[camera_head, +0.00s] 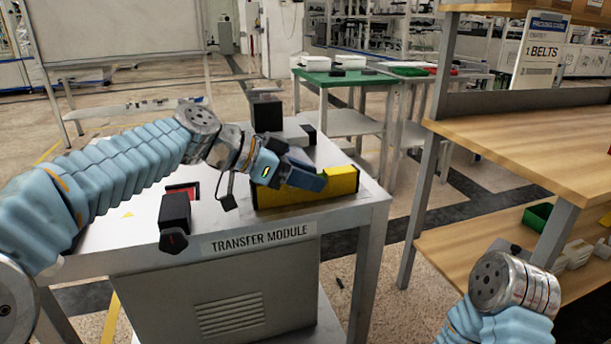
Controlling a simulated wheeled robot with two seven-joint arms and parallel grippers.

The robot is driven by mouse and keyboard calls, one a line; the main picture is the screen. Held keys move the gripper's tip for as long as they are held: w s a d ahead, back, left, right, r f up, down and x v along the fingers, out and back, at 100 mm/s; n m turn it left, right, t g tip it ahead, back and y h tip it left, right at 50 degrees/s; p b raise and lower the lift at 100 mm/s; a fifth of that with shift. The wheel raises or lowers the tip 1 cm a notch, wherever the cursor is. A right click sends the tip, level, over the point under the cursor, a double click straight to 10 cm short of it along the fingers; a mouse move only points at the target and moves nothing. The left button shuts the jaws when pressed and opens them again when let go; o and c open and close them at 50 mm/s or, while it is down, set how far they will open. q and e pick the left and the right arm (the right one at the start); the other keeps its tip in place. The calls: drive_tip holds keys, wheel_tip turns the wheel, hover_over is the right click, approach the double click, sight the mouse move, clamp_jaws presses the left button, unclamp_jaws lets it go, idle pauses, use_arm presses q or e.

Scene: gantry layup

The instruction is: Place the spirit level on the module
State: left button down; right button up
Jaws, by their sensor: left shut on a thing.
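The spirit level (342,184) is a yellow bar over the right front part of the module's white top. The module (130,240) is a white table-height unit labelled TRANSFER MODULE. My left gripper (304,178) is shut on the level and covers part of its upper side. The level lies roughly level, close to the top near the front right edge; I cannot tell whether its whole underside touches.
A black block (174,212) stands near the module's front edge, beside a red-and-black square (183,191). A dark post-like device (267,112) stands at the back. A wooden workbench (540,150) is to the right, and a green-topped table (345,79) is behind.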

use_arm(q)
drive_tip(key=c, duration=0.7)
unclamp_jaws()
drive_tip(key=shift+r, duration=0.15)
drive_tip(key=v, duration=1.2)
drive_tip(key=shift+p, duration=0.3)
